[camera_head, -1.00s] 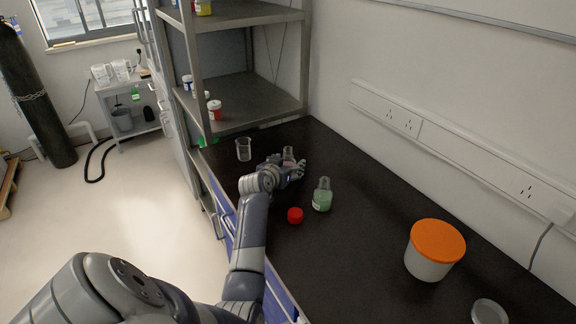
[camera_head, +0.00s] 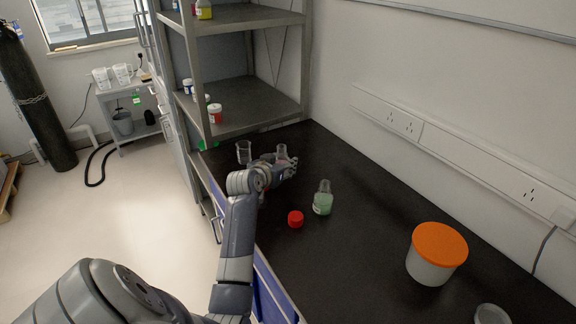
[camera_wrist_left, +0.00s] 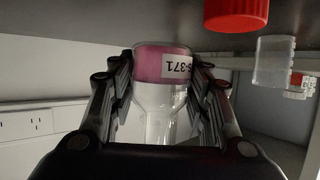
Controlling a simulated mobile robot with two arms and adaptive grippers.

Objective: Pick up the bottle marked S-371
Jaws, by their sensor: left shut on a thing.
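The bottle marked S-371 (camera_wrist_left: 163,85) is clear glass with pink liquid and a white label, and shows upside down in the left wrist view. In the head view its top (camera_head: 281,152) shows above my left gripper (camera_head: 284,166), which hides its lower part. In the left wrist view the fingers of my left gripper (camera_wrist_left: 165,100) are closed around the bottle from both sides. I cannot tell whether its base clears the bench. My right gripper is not in view.
A bottle of green liquid (camera_head: 322,198) and a red cap (camera_head: 295,219) stand near on the dark bench (camera_head: 350,250). An empty beaker (camera_head: 243,151) is left of the gripper. A white tub with an orange lid (camera_head: 439,244) stands right. A metal shelf (camera_head: 245,98) rises behind.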

